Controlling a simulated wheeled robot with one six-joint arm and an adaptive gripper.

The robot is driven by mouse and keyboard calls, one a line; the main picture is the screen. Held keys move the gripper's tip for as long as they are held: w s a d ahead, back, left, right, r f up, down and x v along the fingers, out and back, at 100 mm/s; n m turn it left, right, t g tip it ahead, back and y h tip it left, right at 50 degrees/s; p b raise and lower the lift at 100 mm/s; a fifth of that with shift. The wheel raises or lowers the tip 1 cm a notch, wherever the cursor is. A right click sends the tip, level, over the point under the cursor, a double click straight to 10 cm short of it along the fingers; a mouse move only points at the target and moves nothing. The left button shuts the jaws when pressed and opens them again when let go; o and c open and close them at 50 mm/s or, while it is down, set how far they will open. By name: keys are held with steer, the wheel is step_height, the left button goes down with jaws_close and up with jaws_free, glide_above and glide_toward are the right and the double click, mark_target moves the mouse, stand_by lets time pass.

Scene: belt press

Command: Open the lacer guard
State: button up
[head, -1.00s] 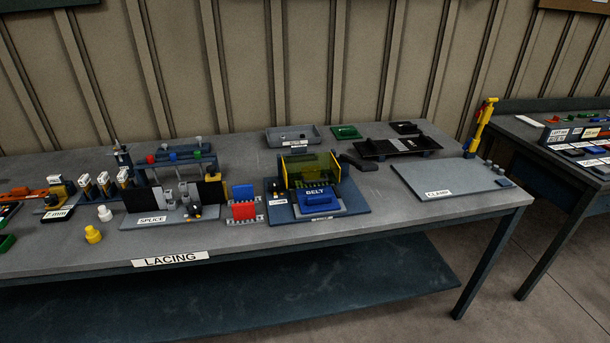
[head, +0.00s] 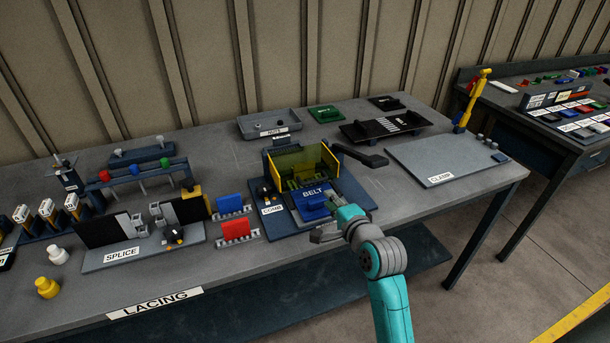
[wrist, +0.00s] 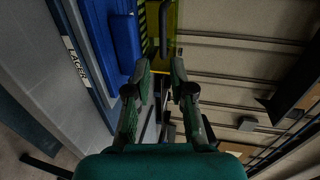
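The lacer (head: 340,217) is a blue machine near the front of the bench, with a blue BELT block (head: 314,206) at its front. Its guard (head: 297,159) is a yellow-framed, see-through panel standing behind that block. My gripper (head: 330,232) is low at the lacer's front right corner, partly hidden by my arm. In the wrist view my gripper (wrist: 161,72) has its fingers apart and nothing between them. Beyond the fingertips is a dark bar handle (wrist: 163,28) in front of the yellow guard (wrist: 173,22). The blue block (wrist: 125,43) is left of the fingers. I see no contact.
A black lever (head: 360,156) sticks out right of the guard. Red (head: 236,230) and blue (head: 230,204) pieces and the SPLICE fixture (head: 145,249) stand to the left. A grey CLAMP plate (head: 440,160) lies to the right.

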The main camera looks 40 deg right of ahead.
mark_target(316, 182)
steer(key=x, duration=1.1)
steer(key=shift+w+d+r, duration=0.1)
steer(key=shift+r, duration=0.1)
jaws_close()
